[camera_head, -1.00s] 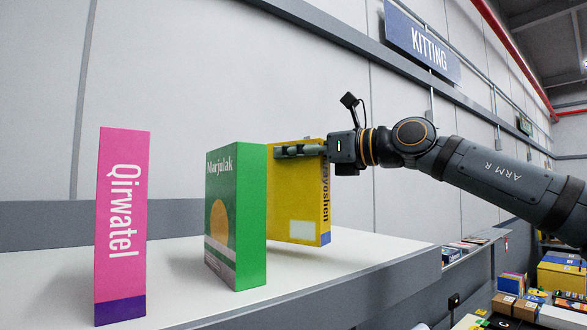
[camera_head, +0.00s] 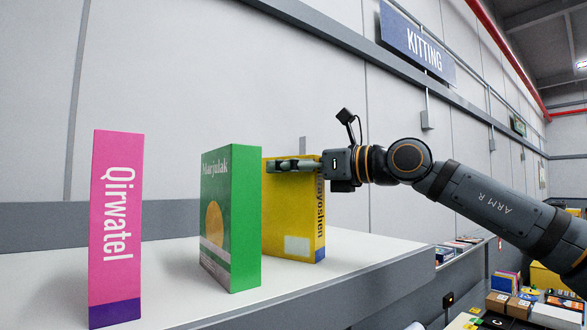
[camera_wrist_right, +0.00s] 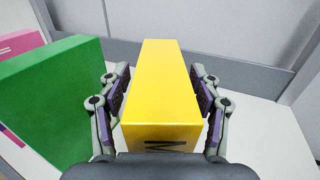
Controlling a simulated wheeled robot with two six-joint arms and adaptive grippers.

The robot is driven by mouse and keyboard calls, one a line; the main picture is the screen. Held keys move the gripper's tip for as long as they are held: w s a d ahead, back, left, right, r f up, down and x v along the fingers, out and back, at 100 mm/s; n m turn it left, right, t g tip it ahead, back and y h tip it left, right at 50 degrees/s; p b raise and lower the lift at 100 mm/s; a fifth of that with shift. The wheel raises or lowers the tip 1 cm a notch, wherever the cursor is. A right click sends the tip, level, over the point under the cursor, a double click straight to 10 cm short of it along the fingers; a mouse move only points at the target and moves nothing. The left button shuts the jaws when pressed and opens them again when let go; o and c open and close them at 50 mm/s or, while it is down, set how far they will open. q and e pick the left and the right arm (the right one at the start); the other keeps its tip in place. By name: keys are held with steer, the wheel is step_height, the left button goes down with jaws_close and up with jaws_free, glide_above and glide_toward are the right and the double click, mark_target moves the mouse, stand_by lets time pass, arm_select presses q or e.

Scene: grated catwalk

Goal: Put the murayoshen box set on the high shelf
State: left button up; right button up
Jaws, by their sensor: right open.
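The yellow murayoshen box set (camera_head: 291,222) stands upright on the high shelf (camera_head: 345,263), to the right of a green box. Its spine with the dark lettering faces right in the head view. My right gripper (camera_head: 290,165) is at the upper part of the yellow box. In the right wrist view the open fingers (camera_wrist_right: 160,95) are on either side of the yellow box (camera_wrist_right: 160,85), with a gap visible at least on the right. My left gripper is not in view.
The green Marjulak box (camera_head: 243,220) and the pink Qirwatel box (camera_head: 116,225) stand upright on the same shelf, to the left. A grey wall (camera_head: 250,90) rises behind. Boxes lie on a lower surface at the lower right (camera_head: 512,302).

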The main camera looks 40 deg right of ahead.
steer(key=b+v, duration=0.5)
steer(key=v, duration=0.7)
steer(key=shift+b, duration=0.4)
steer(key=shift+r, duration=0.1)
